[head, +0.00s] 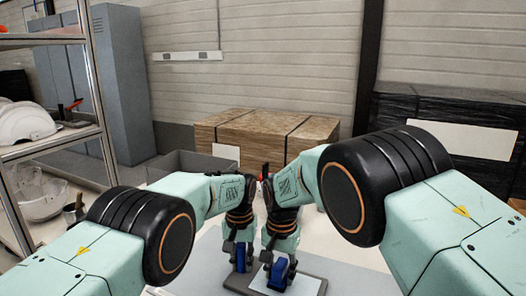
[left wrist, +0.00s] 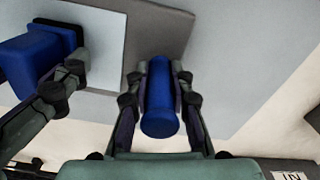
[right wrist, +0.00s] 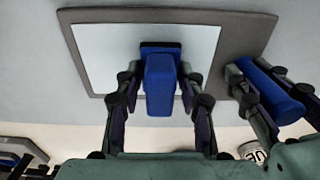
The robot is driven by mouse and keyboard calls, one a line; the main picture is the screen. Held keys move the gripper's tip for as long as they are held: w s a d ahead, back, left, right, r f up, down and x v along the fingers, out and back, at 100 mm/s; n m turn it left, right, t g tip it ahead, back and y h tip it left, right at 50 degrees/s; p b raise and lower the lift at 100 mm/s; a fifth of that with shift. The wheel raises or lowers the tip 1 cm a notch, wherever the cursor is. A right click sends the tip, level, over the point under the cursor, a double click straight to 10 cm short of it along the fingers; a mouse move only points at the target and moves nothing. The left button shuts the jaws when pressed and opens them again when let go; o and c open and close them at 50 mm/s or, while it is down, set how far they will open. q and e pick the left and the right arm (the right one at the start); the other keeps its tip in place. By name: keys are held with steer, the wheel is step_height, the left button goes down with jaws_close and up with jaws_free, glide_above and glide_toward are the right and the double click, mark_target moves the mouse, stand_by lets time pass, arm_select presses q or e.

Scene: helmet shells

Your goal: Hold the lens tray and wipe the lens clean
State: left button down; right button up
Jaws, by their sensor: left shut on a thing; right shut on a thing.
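The lens tray (right wrist: 240,20) is a flat grey plate with a pale, square lens (right wrist: 100,55) on it. It also shows low in the middle of the head view (head: 313,291). My left gripper (head: 241,262) is shut on the tray's rounded blue handle (left wrist: 160,105), at the tray's side beside the lens. My right gripper (head: 279,274) is shut on a blue wiper block (right wrist: 160,88) with a dark pad at its end. The pad lies over the lens, near its edge in the right wrist view; whether it touches is hard to tell. The grippers partly hide the tray.
The tray lies on a light table (head: 345,270). A grey open bin (head: 190,161) stands behind my left arm. A shelf rack (head: 98,75) with white helmet shells (head: 25,122) is at the left. A wooden crate (head: 265,132) stands at the back.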

mark_target(300, 289)
arm_select(q)
steer(key=shift+a, duration=0.1)
arm_select(e)
steer(key=shift+s+d+f, duration=0.1)
steer(key=shift+s+d, duration=0.3)
steer(key=shift+d, duration=0.4)
steer(key=shift+s+d+r, duration=0.1)
steer(key=shift+s+d, duration=0.3)
steer(key=shift+d, duration=0.45)
steer(key=shift+s+d+f, duration=0.1)
steer(key=shift+s+d, duration=0.3)
steer(key=shift+d, duration=0.4)
steer(key=shift+w+a, duration=0.4)
steer(key=shift+a, duration=0.4)
steer(key=shift+w+a, duration=0.35)
steer(key=shift+a, duration=0.4)
steer(key=shift+r, duration=3.6)
arm_select(q)
steer(key=c, duration=1.1)
jaws_free()
steer(key=shift+r, duration=0.1)
